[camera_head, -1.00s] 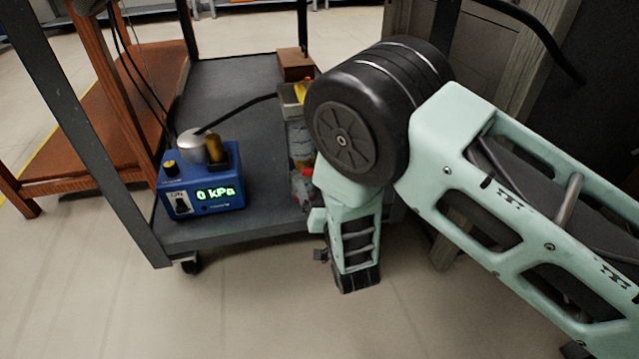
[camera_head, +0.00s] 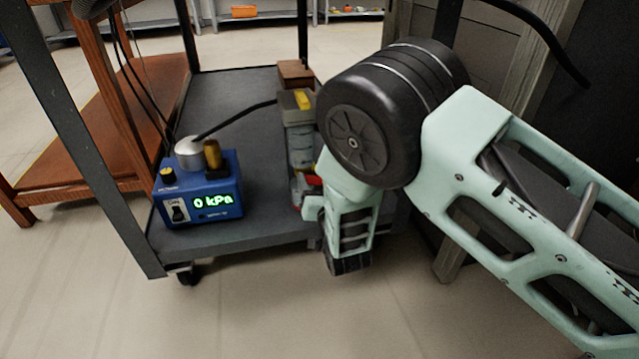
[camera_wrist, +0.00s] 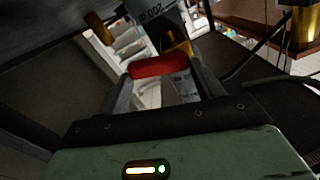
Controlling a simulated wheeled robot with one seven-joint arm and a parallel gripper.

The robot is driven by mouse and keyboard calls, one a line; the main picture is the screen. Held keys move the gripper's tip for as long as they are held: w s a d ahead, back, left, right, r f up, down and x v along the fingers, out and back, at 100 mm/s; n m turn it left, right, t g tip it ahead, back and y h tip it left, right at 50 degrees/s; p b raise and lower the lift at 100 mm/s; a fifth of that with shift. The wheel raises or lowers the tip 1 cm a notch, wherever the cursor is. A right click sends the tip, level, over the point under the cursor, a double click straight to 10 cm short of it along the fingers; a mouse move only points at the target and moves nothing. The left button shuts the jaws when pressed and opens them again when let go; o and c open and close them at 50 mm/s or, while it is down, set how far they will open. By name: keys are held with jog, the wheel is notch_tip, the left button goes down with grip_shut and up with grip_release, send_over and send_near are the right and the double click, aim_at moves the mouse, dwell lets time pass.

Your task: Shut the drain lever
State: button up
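A red lever (camera_wrist: 160,66) lies across the space between my gripper's two fingers (camera_wrist: 165,88) in the wrist view. The fingers are spread apart, with the lever at or just beyond their tips; I cannot tell whether they touch it. Red parts (camera_head: 308,180) show low on this apparatus, partly covered by my wrist.
A blue pressure box (camera_head: 205,190) reading 0 kPa stands on the grey cart shelf (camera_head: 240,100), left of the apparatus. A black hose crosses between them. A brown block (camera_head: 295,72) sits behind. A cart post rises at the left. The shelf's middle is clear.

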jog(key=r+n+p, duration=0.1)
jog(key=p, duration=0.1)
jog(key=shift+n+p, duration=0.3)
jog(key=shift+p, duration=0.1)
jog(key=shift+n+p, duration=0.6)
jog(key=shift+f, duration=0.15)
jog(key=o, duration=1)
jog(key=p+v, duration=0.7)
jog(key=v, duration=1)
jog(key=shift+s, duration=0.3)
jog(key=shift+w, duration=0.1)
